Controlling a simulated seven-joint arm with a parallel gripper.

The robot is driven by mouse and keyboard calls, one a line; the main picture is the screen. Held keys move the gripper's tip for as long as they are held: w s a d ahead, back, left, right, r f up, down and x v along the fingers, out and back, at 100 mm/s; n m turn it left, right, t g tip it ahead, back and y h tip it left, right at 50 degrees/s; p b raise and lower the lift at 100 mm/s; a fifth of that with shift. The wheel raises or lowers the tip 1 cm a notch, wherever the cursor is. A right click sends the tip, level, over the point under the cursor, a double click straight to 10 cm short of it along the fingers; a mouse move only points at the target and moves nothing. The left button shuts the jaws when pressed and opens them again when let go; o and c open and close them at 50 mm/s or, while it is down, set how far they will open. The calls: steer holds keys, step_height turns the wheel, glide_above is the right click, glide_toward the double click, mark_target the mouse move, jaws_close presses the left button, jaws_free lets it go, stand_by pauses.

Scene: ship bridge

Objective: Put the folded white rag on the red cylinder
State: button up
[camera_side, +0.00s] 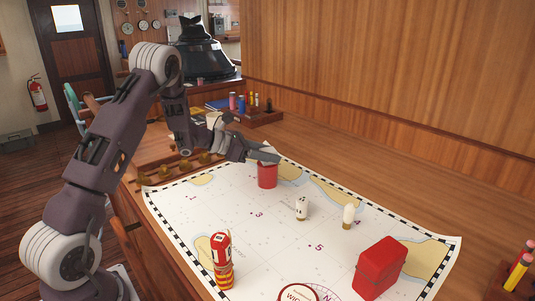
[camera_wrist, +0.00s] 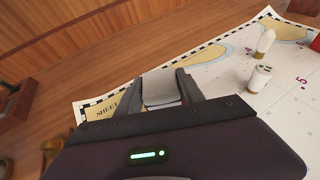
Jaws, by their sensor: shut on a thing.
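The red cylinder (camera_side: 267,177) stands upright on the chart near its far edge in the side view. My gripper (camera_side: 262,153) is directly above it, reaching in from the left. In the wrist view my gripper (camera_wrist: 164,88) is shut on the folded white rag (camera_wrist: 159,87), which lies between the two fingers. In the side view the rag shows only as a small pale patch at the fingertips, just over the cylinder's top. I cannot tell whether the rag touches the cylinder. The cylinder is hidden in the wrist view.
The chart (camera_side: 258,232) covers much of the table. On it stand two small white pieces, (camera_side: 302,208) and a bulb-like one (camera_side: 348,216), a red striped canister (camera_side: 222,262), a red box (camera_side: 380,267) and a round red-rimmed tin (camera_side: 298,294). A wooden rack (camera_side: 178,167) stands at left.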

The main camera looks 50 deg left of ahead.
steer(key=o, duration=1.4)
steer(key=shift+c, duration=0.2)
